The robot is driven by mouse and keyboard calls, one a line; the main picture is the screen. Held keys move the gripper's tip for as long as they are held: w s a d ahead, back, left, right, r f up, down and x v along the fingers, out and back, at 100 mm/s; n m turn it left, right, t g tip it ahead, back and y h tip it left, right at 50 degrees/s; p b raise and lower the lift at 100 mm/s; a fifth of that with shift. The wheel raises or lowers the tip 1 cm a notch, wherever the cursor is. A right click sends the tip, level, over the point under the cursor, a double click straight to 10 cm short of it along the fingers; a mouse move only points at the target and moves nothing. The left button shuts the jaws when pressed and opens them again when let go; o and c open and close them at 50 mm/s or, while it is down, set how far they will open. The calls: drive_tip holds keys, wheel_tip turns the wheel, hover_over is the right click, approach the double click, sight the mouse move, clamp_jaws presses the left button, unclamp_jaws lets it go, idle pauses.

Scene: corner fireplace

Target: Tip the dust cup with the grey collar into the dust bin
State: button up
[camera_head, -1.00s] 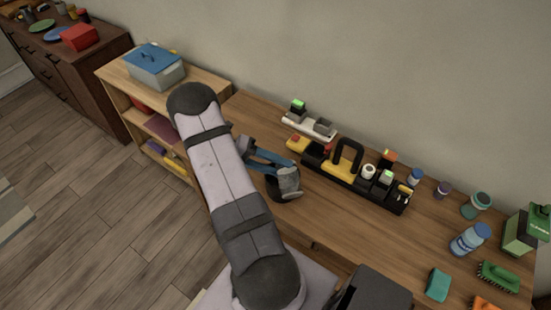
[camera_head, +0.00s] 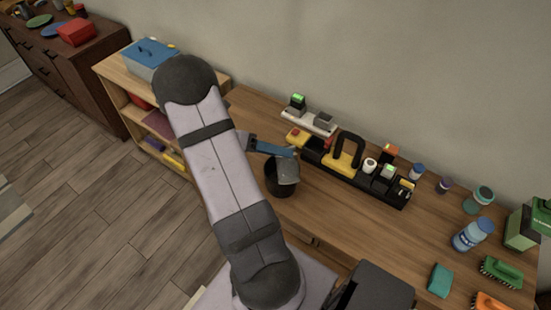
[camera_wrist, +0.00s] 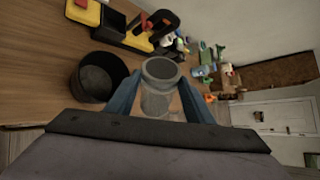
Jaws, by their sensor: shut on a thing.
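The dust cup is a clear, greyish cup (camera_head: 287,171) with a grey collar. My gripper (camera_head: 292,152) is shut on it, with a blue finger on each side. In the wrist view the cup (camera_wrist: 158,100) sits between the fingertips (camera_wrist: 160,92), its grey collar towards the top of the picture. The dust bin (camera_head: 277,188) is a round, black, open container on the table. In the head view the cup overlaps the bin's right side and hides part of its mouth. In the wrist view the bin (camera_wrist: 76,84) is left of the cup, apart from it. I cannot tell the cup's exact tilt or contents.
A black and yellow caddy (camera_head: 345,165) with a dark handle stands right of the bin. A white tray (camera_head: 310,124) is behind. Jars, a blue bottle (camera_head: 472,235), brushes and a sponge (camera_head: 440,280) occupy the right side. Bare wood lies in front of the caddy.

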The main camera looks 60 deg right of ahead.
wheel_tip(320, 180, up, 2)
drive_tip(key=shift+r+m+t+h+b, duration=0.1)
drive_tip(key=shift+m+t+h+b, duration=0.65)
drive_tip(key=shift+b, duration=0.25)
wheel_tip(320, 180, up, 2)
drive_tip(key=m+t+h+b, duration=0.1)
drive_tip(key=m+b, duration=0.1)
drive_tip(key=shift+h+b, duration=0.35)
drive_tip(key=shift+r+m+t+h+b, duration=0.6)
drive_tip(key=shift+r+m+b, duration=0.35)
drive_tip(key=shift+r+b, duration=0.2)
drive_tip(key=shift+d, duration=0.1)
